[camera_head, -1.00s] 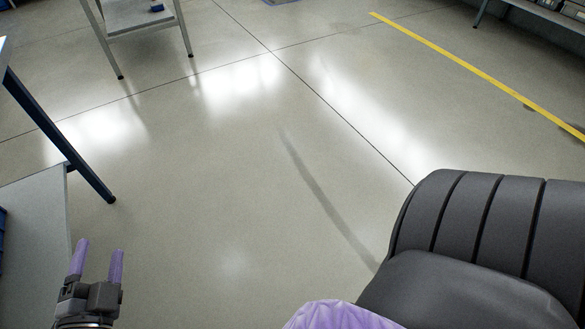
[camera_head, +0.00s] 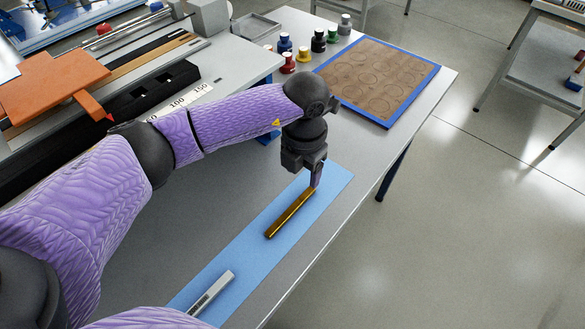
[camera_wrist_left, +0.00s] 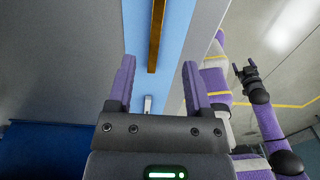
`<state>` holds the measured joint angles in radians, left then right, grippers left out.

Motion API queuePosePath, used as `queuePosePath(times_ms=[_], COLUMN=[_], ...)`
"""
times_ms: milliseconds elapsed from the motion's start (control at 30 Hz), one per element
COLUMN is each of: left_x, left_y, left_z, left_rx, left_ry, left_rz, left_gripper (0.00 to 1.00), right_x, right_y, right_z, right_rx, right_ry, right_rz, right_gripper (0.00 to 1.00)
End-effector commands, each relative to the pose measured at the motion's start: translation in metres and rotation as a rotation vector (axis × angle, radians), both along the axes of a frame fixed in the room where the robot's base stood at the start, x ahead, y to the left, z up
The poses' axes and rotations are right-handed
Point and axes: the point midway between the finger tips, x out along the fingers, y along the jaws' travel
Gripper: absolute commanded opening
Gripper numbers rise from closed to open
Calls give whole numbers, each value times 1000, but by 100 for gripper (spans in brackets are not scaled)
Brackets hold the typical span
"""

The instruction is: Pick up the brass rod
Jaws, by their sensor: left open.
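The brass rod (camera_head: 290,214) lies on a long blue mat (camera_head: 245,246) on the grey table. My left gripper (camera_head: 316,181) points down at the rod's far end; its fingers overlap there, and I cannot tell whether they touch the rod. In the left wrist view the rod (camera_wrist_left: 156,35) shows ahead of the open, empty fingers (camera_wrist_left: 159,66), with part out of frame. My right gripper (camera_wrist_left: 243,68) shows small in the left wrist view, with its fingers apart, away from the rod.
A light grey bar-like tool (camera_head: 211,294) lies on the mat's near end. Small coloured bottles (camera_head: 304,55) and a brown board with a blue border (camera_head: 380,78) stand farther back. An orange part (camera_head: 50,87) on a machine is at left. The table's right edge borders open floor.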

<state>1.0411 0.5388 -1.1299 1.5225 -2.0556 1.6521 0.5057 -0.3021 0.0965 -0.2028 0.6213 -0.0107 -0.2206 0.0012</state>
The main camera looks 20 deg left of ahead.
Motion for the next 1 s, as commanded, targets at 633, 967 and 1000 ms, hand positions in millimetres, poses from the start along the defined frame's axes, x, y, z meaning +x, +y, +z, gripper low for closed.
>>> queuePosePath(times_ms=[633, 967, 1000], left_x=[-3, -2, -2], left_y=[7, 6, 6], left_z=[-106, -100, -100], left_rx=[7, 7, 7], left_ry=[3, -1, -1], left_rz=[0, -1, -1], left_gripper=[65, 33, 24], right_x=[-24, -23, -23], right_y=[-19, -20, -20], right_z=[-83, -78, -78], right_rx=[-29, -31, -31], right_ry=[57, 56, 55], right_rz=[3, 3, 3], right_gripper=[85, 85, 85])
